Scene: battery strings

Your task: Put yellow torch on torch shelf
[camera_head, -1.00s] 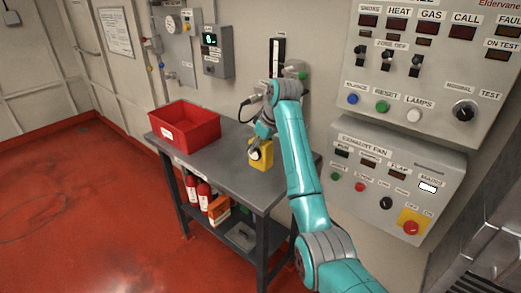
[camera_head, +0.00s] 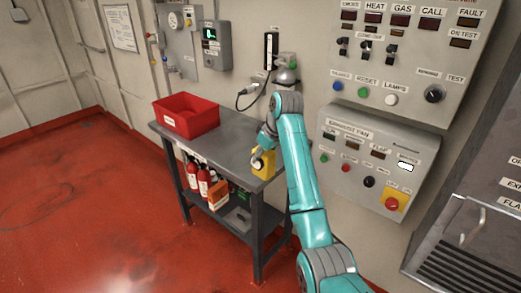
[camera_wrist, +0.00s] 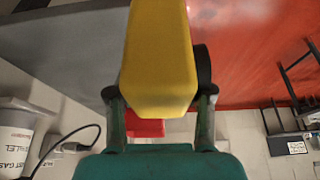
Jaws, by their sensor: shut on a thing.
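The yellow torch (camera_head: 264,166) is a boxy yellow body with a dark round lens end. My gripper (camera_head: 264,150) is shut on it, near the right end of the grey table. In the wrist view the torch (camera_wrist: 158,60) fills the top middle, between the two fingers of my gripper (camera_wrist: 160,105). Its dark round part shows at its right side. I cannot tell whether the torch touches the table top. I cannot make out which shelf is the torch shelf.
A grey table (camera_head: 233,140) bears a red bin (camera_head: 187,116) at its left. Red bottles (camera_head: 203,181) and an orange box (camera_head: 219,194) stand on its lower shelf (camera_head: 235,219). A wall panel with switches (camera_head: 375,160) is at the right. The red floor (camera_head: 90,210) is open at left.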

